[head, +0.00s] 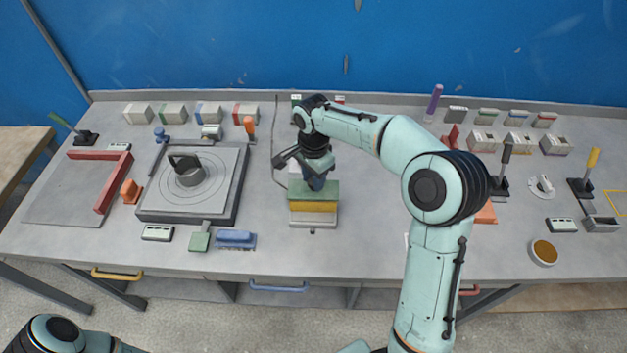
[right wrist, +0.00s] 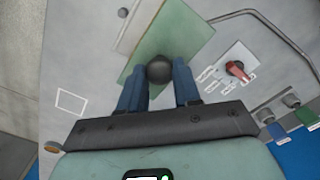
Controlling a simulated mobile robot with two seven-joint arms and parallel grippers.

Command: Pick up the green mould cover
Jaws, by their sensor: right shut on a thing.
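The green mould cover (head: 325,191) tops a stack in the middle of the bench in the head view. A yellow layer (head: 314,206) and a grey base (head: 314,221) show below it. I cannot tell whether the cover touches the yellow layer. My right gripper (head: 316,183) points down over the cover. In the right wrist view, its blue fingers (right wrist: 160,84) are shut on a dark round knob (right wrist: 159,68) on the green cover (right wrist: 182,35). My left gripper is not in view.
A grey plate with a black-handled disc (head: 190,177) lies left of the stack. A blue block (head: 235,237) and a green piece (head: 199,241) sit at the front left. A lever (head: 504,165) stands to the right. The bench front by the stack is clear.

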